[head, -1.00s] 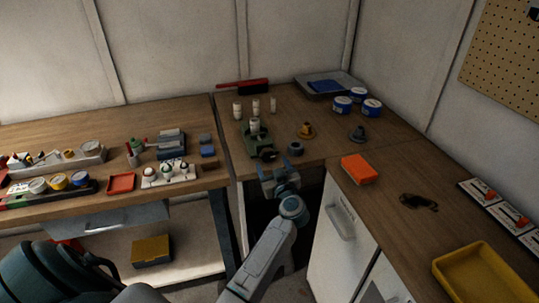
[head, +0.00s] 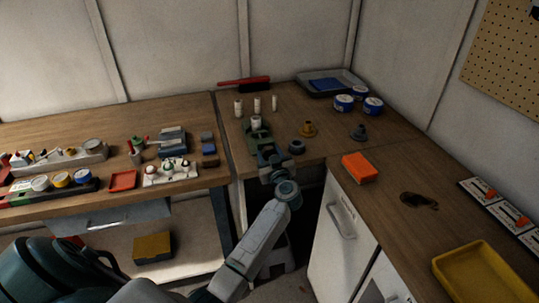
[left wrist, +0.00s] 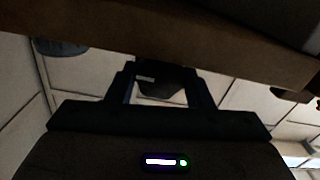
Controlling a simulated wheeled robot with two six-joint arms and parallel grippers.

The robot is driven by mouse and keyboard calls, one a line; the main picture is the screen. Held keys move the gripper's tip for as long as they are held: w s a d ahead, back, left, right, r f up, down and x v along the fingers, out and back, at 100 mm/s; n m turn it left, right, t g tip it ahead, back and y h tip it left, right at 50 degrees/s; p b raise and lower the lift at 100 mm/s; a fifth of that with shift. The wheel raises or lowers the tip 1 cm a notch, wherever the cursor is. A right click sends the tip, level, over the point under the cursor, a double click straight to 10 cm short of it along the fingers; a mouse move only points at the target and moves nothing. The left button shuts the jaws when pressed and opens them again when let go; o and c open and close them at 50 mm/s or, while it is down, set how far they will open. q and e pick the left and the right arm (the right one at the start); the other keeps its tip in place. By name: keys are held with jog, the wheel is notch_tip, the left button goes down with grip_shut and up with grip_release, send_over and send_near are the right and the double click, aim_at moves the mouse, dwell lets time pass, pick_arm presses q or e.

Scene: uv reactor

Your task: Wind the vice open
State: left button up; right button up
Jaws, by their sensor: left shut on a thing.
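The green vice (head: 257,137) stands at the front edge of the back bench, with a white cylinder (head: 256,122) upright at its jaws. My left gripper (head: 271,163) reaches up from below to the vice's front. It hides the dark handle there in the head view. In the left wrist view the two fingers of the gripper (left wrist: 165,88) are on either side of a dark, blocky end, the vice handle (left wrist: 168,79), and are shut on it. How far apart the vice jaws stand is too small to tell. My right gripper is not in view.
A dark grey ring (head: 296,147) and a yellow-orange part (head: 308,129) lie right of the vice. Several white cylinders (head: 257,104) stand behind it. An orange box (head: 359,167) sits on the right bench. The bench edge (left wrist: 220,60) passes close above my gripper.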

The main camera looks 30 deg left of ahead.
pick_arm(q)
jog(key=shift+r+n+p, duration=0.15)
jog(key=shift+n+p, duration=0.65)
jog(key=shift+p, duration=0.05)
jog(key=shift+n+p, duration=0.75)
jog(key=shift+n, duration=0.35)
jog(key=shift+s+n+p, duration=0.1)
jog(key=shift+n+p, duration=0.3)
jog(key=shift+n, duration=0.8)
jog(key=shift+o, duration=0.2)
jog(key=shift+s+a+n, duration=0.1)
jog(key=shift+n, duration=0.7)
jog(key=shift+f, duration=0.2)
jog(key=shift+c, duration=0.2)
